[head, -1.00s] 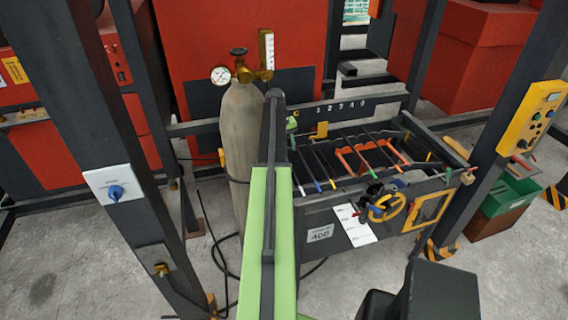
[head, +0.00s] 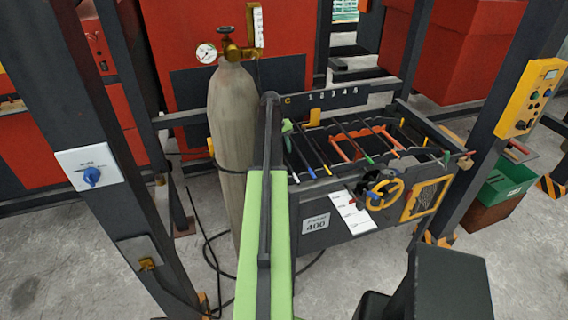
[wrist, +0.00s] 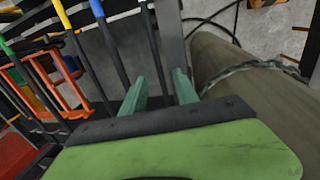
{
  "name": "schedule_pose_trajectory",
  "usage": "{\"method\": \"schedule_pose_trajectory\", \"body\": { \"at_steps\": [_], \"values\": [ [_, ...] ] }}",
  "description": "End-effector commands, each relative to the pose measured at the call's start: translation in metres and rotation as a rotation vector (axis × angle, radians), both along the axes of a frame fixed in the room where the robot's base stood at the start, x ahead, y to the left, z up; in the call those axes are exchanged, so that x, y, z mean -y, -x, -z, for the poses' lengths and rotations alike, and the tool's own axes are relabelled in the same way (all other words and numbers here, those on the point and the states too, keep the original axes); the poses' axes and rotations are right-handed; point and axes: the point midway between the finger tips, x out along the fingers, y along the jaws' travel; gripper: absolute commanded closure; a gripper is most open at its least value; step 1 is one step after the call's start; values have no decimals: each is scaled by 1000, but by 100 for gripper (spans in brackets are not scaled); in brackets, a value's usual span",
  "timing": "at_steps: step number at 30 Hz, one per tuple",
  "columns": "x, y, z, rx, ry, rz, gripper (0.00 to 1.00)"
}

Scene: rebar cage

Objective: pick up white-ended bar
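Dark bars with coloured ends lie across a dark rack (head: 345,226). The white-ended bar (head: 295,178) is leftmost in the head view, its small pale end at the rack's front. In the wrist view the bar (wrist: 152,40) runs from the top edge down toward the space between my fingers. My gripper (wrist: 160,82) is open, with two teal fingers apart; it also shows small in the head view (head: 287,126) over the rack's left end. The bar's far part is hidden by my gripper and arm. I cannot tell how far the fingers are above it.
A tan gas cylinder (head: 232,140) with a gauge stands close left of my arm. Neighbouring bars have blue (wrist: 97,8) and yellow (wrist: 62,14) ends. A yellow handwheel (head: 384,200) is on the rack's front. Dark posts stand at both sides; a green bin (head: 505,183) is at right.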

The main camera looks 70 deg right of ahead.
Motion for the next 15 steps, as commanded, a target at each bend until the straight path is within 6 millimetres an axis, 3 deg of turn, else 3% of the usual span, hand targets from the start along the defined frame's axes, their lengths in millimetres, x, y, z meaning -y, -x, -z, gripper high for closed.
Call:
{"method": "schedule_pose_trajectory", "body": {
  "at_steps": [1,3,10,15],
  "values": [
    [2,1,19,0,0,0,64],
    [2,2,26,0,0,0,64],
    [3,3,23,0,0,-1,64],
    [2,2,23,0,0,-1,83]
  ]
}}
